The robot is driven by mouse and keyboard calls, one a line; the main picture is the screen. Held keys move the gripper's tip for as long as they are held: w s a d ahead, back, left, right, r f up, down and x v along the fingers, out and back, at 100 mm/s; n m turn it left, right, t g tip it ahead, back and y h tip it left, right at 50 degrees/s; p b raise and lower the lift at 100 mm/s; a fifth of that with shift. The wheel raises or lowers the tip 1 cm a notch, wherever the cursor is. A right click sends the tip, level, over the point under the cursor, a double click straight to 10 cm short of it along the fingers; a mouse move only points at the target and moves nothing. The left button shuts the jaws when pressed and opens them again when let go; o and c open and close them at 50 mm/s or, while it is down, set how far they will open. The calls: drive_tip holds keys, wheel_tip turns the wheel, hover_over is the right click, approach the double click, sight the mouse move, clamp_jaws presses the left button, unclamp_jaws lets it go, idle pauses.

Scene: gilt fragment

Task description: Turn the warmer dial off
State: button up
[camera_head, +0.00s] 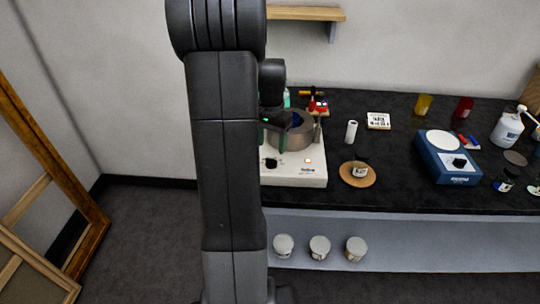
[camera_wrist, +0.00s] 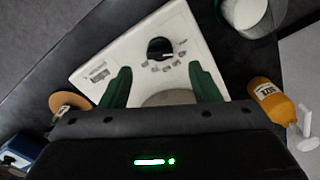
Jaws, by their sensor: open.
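The white warmer (camera_head: 300,178) stands on the dark bench, with a round metal pot (camera_head: 296,134) on it. Its black dial (camera_head: 271,163) is on the front part, with a small orange-lit spot to its right. In the wrist view the dial (camera_wrist: 160,49) lies just beyond my fingertips, with printed marks around it and a light pointer line toward the right. My gripper (camera_wrist: 160,68) is open, its green fingers spread to either side below the dial and apart from it. In the head view my arm hides part of the warmer and gripper.
A small jar on a round cork-coloured mat (camera_head: 371,177) stands right of the warmer. Further right is a blue device (camera_head: 448,162) with a white top and black knob. In the wrist view an orange bottle (camera_wrist: 270,98) and a glass jar (camera_wrist: 247,12) stand nearby.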

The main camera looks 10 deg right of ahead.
sight(271, 159)
wheel_tip(271, 159, down, 6)
drive_tip(key=shift+r, duration=0.1)
drive_tip(key=c, duration=1)
drive_tip(key=shift+n, duration=1.4)
drive_tip(key=o, duration=1)
